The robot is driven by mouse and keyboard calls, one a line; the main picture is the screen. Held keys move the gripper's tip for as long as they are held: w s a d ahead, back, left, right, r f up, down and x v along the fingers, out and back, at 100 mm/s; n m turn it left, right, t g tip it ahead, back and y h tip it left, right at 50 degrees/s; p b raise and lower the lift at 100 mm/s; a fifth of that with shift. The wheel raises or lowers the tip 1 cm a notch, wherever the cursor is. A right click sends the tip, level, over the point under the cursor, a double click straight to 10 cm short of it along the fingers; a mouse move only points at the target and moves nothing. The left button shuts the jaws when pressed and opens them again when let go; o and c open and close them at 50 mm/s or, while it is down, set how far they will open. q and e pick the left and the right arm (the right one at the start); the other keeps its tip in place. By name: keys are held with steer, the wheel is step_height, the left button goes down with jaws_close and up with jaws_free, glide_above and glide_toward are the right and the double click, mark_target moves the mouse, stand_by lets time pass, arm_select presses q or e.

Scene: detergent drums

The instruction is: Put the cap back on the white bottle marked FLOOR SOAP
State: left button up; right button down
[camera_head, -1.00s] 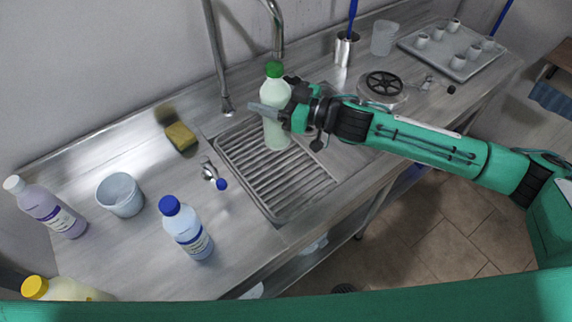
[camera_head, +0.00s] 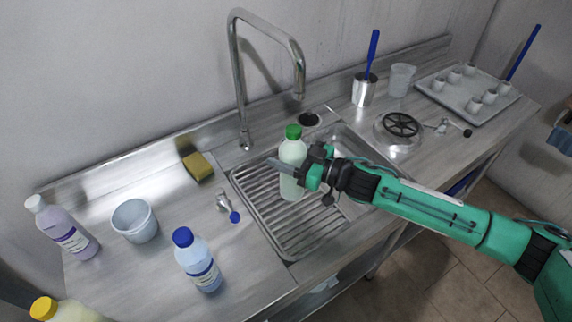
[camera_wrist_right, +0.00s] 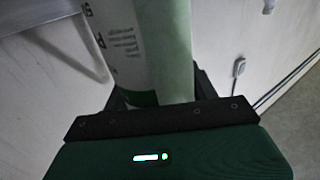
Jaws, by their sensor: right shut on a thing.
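My right gripper (camera_head: 298,170) is shut around the middle of a pale, greenish-white bottle (camera_head: 293,151) with a green cap (camera_head: 293,132) on its top. The bottle is upright over the ribbed drainboard; I cannot tell whether it touches it. In the right wrist view the bottle body (camera_wrist_right: 165,45) stands between the fingers, with a white label (camera_wrist_right: 118,42) whose print I cannot read fully. No bottle marked FLOOR SOAP can be made out, and no loose cap shows. My left gripper is out of view.
A lilac bottle (camera_head: 66,230), a blue-capped bottle (camera_head: 198,262) and a yellow-capped bottle (camera_head: 62,312) stand at left, with a grey-blue tub (camera_head: 135,222). A tall tap (camera_head: 241,80) rises behind the ribbed drainboard (camera_head: 290,230). A tray of cups (camera_head: 455,97) is at the back right.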

step_height(320, 180, down, 4)
stand_by(0.4)
steer(key=shift+f, duration=0.5)
steer(key=shift+c, duration=2.1)
jaws_free()
steer(key=shift+f, duration=0.1)
